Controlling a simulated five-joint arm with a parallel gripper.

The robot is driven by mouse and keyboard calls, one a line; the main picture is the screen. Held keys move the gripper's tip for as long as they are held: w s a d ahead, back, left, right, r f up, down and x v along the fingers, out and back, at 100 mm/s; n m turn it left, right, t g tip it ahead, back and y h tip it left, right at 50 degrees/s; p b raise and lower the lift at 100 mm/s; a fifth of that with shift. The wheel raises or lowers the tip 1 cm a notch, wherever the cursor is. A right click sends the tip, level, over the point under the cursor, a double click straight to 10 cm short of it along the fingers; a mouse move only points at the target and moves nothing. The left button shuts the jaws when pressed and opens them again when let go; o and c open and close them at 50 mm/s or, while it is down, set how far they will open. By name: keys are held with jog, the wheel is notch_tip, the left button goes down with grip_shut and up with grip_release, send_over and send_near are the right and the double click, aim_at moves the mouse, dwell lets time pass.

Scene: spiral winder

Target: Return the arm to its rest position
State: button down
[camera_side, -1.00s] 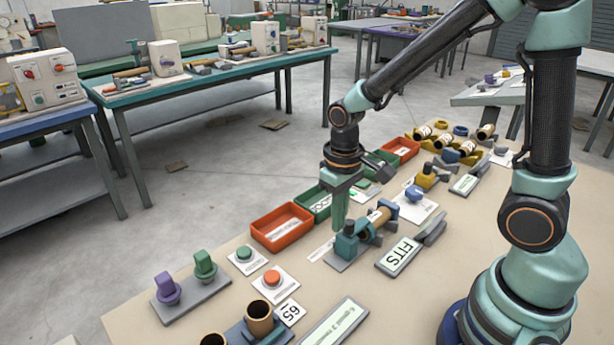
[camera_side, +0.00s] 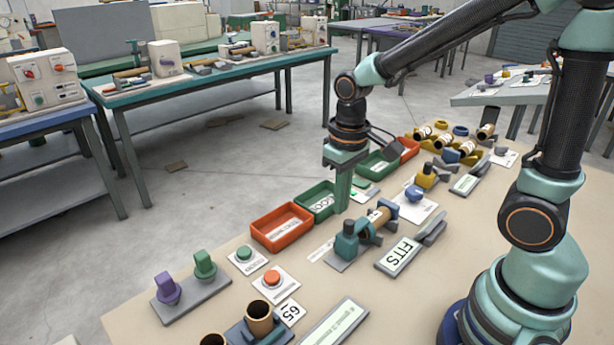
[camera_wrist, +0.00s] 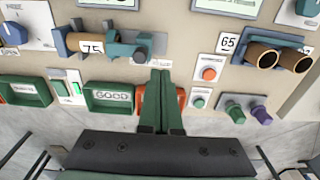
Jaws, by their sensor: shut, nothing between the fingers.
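My gripper (camera_side: 342,208) points straight down above the bench, its two green fingers together and empty. In the side view it hangs just behind the teal and grey winder fixture (camera_side: 347,243), in front of the green tray (camera_side: 318,203). In the wrist view my gripper (camera_wrist: 161,72) reaches up the middle with its fingers side by side. It covers much of the red tray (camera_wrist: 142,98). The winder fixture (camera_wrist: 128,49), with a brown tube (camera_wrist: 91,42) in it, lies up and left of the fingertips.
The red tray (camera_side: 282,228) stands left of my gripper. Tube holders (camera_side: 258,319) stand at the front. The air above the bench is clear.

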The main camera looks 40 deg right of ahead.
jog(key=s+d+r+t, duration=0.2)
jog(key=s+r+t, duration=0.2)
jog(key=r, duration=0.6)
jog(key=shift+r+t, duration=0.2)
jog(key=shift+t, duration=0.4)
